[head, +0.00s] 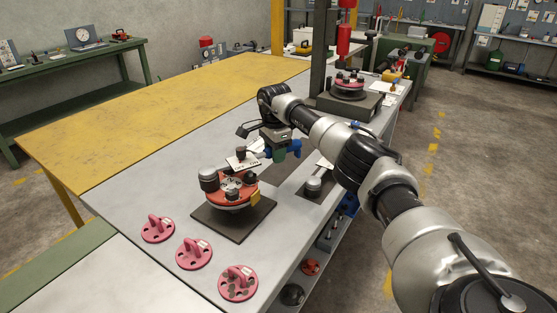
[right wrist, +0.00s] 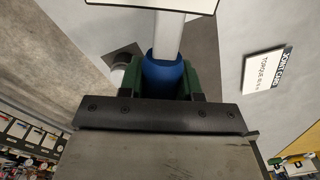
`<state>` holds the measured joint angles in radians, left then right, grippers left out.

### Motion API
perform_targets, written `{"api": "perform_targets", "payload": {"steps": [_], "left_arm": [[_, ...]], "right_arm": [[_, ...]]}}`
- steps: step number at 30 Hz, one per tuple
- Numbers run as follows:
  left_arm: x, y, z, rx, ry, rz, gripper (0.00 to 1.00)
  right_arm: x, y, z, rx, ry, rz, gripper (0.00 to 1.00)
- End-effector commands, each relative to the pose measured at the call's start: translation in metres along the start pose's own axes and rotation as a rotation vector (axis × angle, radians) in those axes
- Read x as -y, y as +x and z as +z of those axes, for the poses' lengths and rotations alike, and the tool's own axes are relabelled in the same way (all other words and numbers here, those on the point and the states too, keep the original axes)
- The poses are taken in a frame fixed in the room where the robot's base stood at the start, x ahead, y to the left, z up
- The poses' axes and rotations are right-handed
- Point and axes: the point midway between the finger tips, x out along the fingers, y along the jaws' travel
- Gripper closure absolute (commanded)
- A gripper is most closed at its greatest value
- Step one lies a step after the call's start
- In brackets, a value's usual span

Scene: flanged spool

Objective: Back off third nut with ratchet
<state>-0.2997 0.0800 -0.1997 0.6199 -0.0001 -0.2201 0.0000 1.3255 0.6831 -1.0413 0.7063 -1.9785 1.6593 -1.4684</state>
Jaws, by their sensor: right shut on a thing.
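The flanged spool (head: 236,190) stands on a dark square mat (head: 222,222) on the grey bench, with an orange-red flange, dark nuts on top and a grey cylinder at its left. The single nuts are too small to tell apart. My right gripper (head: 284,152) is behind and right of the spool, apart from it. The blue handle also shows in the head view. My left gripper is not in view.
Three pink discs with handles (head: 194,253) lie along the bench's front. A grey cylinder (head: 314,186) stands on a dark mat at right. A white joint card (right wrist: 270,69) lies beyond the gripper. The yellow table (head: 150,110) behind is bare. A red-topped fixture (head: 348,85) stands at the back.

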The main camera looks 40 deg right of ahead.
Motion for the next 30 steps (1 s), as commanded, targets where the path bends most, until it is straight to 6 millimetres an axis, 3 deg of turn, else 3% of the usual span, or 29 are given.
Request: {"api": "perform_targets", "payload": {"steps": [12, 22, 30], "left_arm": [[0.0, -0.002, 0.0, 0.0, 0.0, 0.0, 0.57], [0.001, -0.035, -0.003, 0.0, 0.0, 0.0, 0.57], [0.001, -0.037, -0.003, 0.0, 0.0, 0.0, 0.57]], "right_arm": [[0.001, -0.003, 0.0, 0.001, -0.008, -0.002, 1.0], [-0.03, -0.006, 0.002, 0.0, 0.148, -0.001, 1.0], [-0.039, -0.002, 0.004, 0.003, 0.199, -0.003, 1.0]]}}
